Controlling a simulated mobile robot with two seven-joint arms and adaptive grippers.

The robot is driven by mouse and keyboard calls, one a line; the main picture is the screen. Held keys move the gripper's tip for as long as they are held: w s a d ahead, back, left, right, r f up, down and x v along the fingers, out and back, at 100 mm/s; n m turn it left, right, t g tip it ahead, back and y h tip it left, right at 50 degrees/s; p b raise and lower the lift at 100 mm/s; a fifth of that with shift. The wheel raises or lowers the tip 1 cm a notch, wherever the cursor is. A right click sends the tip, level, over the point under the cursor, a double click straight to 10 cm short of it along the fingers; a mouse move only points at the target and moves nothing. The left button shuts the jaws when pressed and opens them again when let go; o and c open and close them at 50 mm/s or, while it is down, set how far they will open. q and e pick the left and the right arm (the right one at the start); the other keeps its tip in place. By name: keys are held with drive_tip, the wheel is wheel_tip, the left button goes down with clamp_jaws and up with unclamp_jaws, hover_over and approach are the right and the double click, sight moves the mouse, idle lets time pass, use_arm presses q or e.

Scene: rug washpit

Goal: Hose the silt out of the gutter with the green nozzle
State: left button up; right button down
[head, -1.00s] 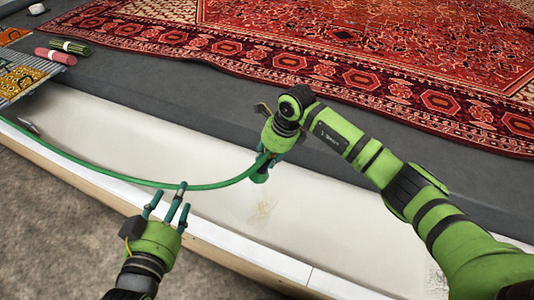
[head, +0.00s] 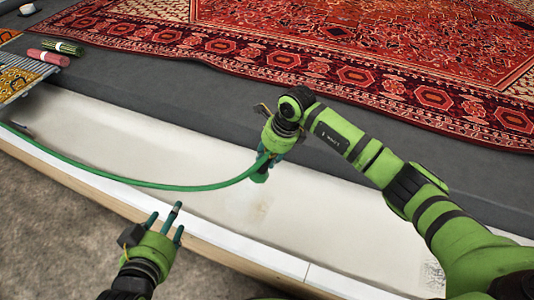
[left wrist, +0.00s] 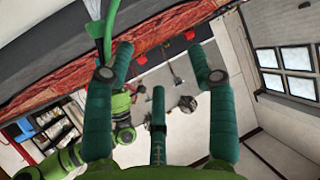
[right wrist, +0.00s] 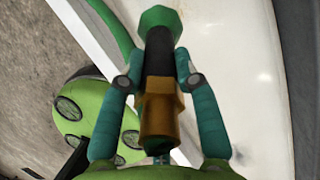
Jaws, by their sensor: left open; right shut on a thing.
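My right gripper (head: 268,160) is shut on the nozzle (right wrist: 158,60), which has a green tip, a dark body and a brass-coloured part. It holds the nozzle above the pale gutter (head: 110,130), tip down. The green hose (head: 150,184) curves from there to the left along the gutter. A grey speckled patch (head: 432,275) shows at the right end. My left gripper (head: 166,218) is open and empty beside the gutter's near edge. The hose also shows in the left wrist view (left wrist: 110,30).
A patterned red rug (head: 400,60) lies on the dark grey floor (head: 150,80) beyond the gutter. A grate with a yellow patterned piece (head: 25,72), a red roll (head: 48,57) and a green roll (head: 62,47) are at upper left. Brown ground (head: 50,220) is in front.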

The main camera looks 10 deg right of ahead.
drive_tip(key=shift+s+d+r+p, duration=0.1)
drive_tip(key=shift+s+d+p, duration=0.2)
drive_tip(key=shift+d, duration=0.15)
use_arm(q)
drive_tip(key=shift+s+a+f+n+g+y+p, duration=0.25)
drive_tip(key=shift+s+a+f+g+y+p, duration=0.35)
drive_tip(key=shift+s+a+f+g, duration=1.4)
drive_tip(key=shift+s+a+f+n+g+y+p, duration=0.25)
drive_tip(key=shift+s+a+f+g+y+p, duration=0.35)
drive_tip(key=shift+s+f+g, duration=2.65)
wheel_tip(320, 180, down, 12)
drive_tip(key=s+p, duration=0.2)
drive_tip(key=p, duration=0.3)
drive_tip(key=shift+s+t, duration=0.15)
drive_tip(key=shift+t, duration=0.3)
use_arm(e)
drive_tip(key=s+d+r, duration=0.4)
drive_tip(key=s+d, duration=0.1)
drive_tip(key=d, duration=0.3)
drive_tip(key=shift+s+d, duration=0.35)
drive_tip(key=shift+s, duration=0.05)
use_arm(q)
drive_tip(key=shift+r, duration=0.1)
